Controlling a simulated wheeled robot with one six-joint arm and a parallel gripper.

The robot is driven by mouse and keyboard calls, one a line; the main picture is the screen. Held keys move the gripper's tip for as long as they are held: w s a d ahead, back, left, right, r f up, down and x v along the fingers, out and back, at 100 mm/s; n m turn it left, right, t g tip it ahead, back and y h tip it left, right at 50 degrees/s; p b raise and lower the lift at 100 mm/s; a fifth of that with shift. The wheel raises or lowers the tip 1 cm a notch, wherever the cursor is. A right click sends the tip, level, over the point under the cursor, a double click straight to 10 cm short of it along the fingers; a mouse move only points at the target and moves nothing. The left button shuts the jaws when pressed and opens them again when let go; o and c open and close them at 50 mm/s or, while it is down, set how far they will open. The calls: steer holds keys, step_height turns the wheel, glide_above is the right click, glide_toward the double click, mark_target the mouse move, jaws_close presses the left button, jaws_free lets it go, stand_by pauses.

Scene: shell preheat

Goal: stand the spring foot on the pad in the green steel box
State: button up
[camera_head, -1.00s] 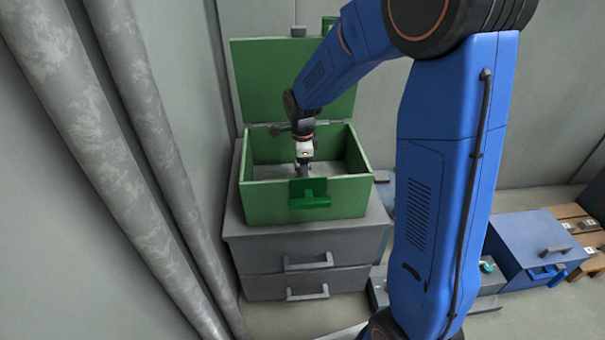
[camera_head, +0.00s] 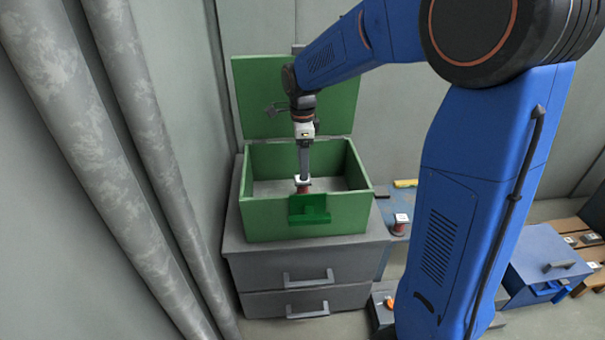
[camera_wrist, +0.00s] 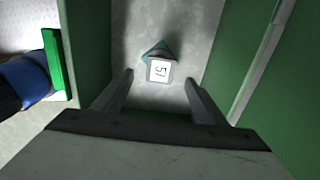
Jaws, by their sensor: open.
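The green steel box (camera_head: 270,218) stands open on a grey drawer cabinet, its lid (camera_head: 258,100) raised at the back. A small piece with a white top and reddish body, apparently the spring foot (camera_head: 302,184), is inside the box. In the wrist view its white numbered top (camera_wrist: 159,71) faces me, so it looks upright. A teal pad (camera_wrist: 157,48) shows partly from beneath it; most of the pad is hidden. My gripper (camera_wrist: 158,78) is open, with its fingers on either side of the white top in that view and seemingly above it, not gripping. It points down into the box (camera_head: 304,170).
The grey cabinet (camera_head: 255,268) has two drawers. Right of it, a similar white-topped red piece (camera_head: 400,224) stands on a blue surface. A blue box (camera_head: 545,265) is further right. Thick grey pipes (camera_head: 150,150) rise on the left. The box walls stand close around my gripper.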

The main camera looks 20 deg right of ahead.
steer(key=shift+r, duration=0.6)
steer(key=shift+s+r, duration=0.15)
steer(key=shift+s, duration=0.05)
steer(key=s+d+r+n+t, duration=0.1)
steer(key=s+d+n, duration=0.1)
steer(key=s+n, duration=0.4)
steer(key=s+d+r+n+t, duration=0.1)
steer(key=s+n, duration=0.6)
steer(key=s, duration=0.7)
steer(key=s+d+r+n+t, duration=0.1)
steer(key=s+d+n+t, duration=0.1)
steer(key=s+d+n, duration=0.2)
steer(key=s+n, duration=0.3)
steer(key=s, duration=0.4)
steer(key=shift+r+t, duration=0.3)
steer(key=shift+t, duration=0.1)
